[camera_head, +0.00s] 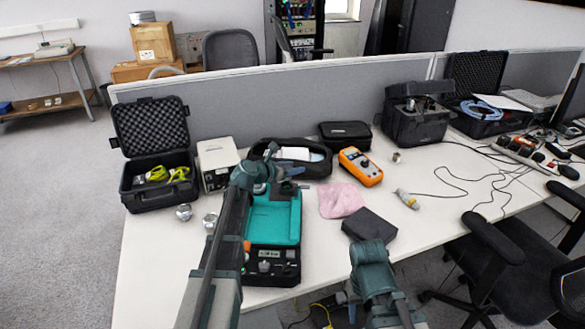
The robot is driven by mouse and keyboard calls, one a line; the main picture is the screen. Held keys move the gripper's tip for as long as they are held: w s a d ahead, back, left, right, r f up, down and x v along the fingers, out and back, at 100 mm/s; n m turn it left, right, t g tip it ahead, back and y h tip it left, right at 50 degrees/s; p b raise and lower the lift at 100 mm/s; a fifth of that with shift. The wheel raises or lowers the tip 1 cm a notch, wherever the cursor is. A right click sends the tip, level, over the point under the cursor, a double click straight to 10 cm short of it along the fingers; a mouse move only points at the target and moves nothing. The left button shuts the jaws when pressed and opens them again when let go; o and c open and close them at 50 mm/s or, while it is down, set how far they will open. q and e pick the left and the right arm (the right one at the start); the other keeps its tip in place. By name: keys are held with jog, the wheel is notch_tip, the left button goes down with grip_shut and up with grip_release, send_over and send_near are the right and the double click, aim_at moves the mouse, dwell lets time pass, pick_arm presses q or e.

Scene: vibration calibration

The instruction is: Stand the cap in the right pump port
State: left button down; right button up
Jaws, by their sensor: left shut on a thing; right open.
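My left gripper (286,180) is above the far end of an open black case with a teal inner face (275,222). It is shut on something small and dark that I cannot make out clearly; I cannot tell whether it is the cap. A black panel (272,262) with a small display and knobs lies at the case's near end. I cannot pick out the right pump port. My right gripper (346,298) is open at the table's front edge, low in the view, and partly hidden by its arm.
A pink cloth (341,200), a dark block (369,224) and an orange meter (360,167) lie right of the case. Small metal parts (184,212) and an open black box (158,178) are on the left. A grey partition (270,102) stands behind. The table's left front is clear.

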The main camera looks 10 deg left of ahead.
pick_arm(q)
jog(key=shift+f+b, duration=1.6)
jog(key=shift+f, duration=0.3)
jog(key=shift+f, duration=0.2)
jog(key=shift+c, duration=1)
grip_release()
jog(key=p+v, duration=0.5)
jog(key=v, duration=0.8)
jog(key=shift+s+a, duration=0.15)
jog(key=shift+s, duration=0.2)
jog(key=shift+r, duration=0.1)
